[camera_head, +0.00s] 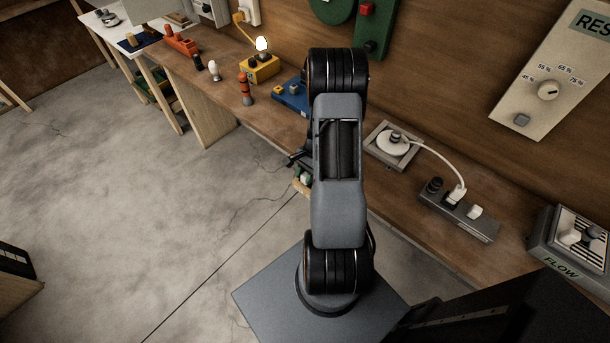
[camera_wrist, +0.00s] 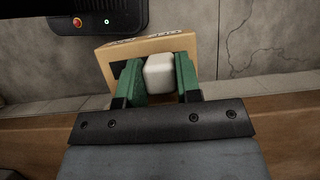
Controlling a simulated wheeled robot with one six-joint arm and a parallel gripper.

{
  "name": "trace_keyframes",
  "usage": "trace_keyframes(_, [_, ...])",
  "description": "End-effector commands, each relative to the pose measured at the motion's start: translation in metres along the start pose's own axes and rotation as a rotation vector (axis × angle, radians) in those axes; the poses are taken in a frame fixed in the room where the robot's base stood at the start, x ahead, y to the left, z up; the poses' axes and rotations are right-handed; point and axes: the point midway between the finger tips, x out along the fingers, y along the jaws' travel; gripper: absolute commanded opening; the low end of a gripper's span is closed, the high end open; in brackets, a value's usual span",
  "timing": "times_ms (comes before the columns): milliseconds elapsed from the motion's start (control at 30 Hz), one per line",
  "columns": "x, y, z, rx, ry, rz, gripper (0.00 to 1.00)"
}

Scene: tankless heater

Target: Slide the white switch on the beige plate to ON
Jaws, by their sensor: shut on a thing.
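The beige plate (camera_wrist: 150,45) is at the top middle of the wrist view, with dark marks too small to read along its far edge. The white switch (camera_wrist: 159,74) is a rounded block on it, with a dark slot showing on its left. My gripper (camera_wrist: 158,80) is shut on the white switch, with one green finger at its left side and one at its right. In the head view, a small part of the beige plate (camera_head: 301,188) shows at the bench's front edge; my arm hides most of it, and I cannot read which end is ON.
The wooden bench runs along the wall. A blue block (camera_head: 291,97), a socket plate with a round plug (camera_head: 394,145), a grey power strip (camera_head: 458,215) and a FLOW box (camera_head: 570,245) stand on it. The concrete floor (camera_head: 150,200) left of the bench is clear.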

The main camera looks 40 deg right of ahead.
Motion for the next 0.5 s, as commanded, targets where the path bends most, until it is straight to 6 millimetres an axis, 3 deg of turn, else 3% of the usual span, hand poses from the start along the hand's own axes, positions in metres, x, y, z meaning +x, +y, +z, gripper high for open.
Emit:
trace_keyframes(67, [0.0, 0.002, 0.0, 0.001, 0.0, 0.0, 0.0])
trace_keyframes(300, [0.0, 0.039, -0.001, 0.005, 0.0, -0.001, 0.0])
trace_keyframes(500, [0.0, 0.046, -0.001, 0.001, 0.0, 0.001, 0.0])
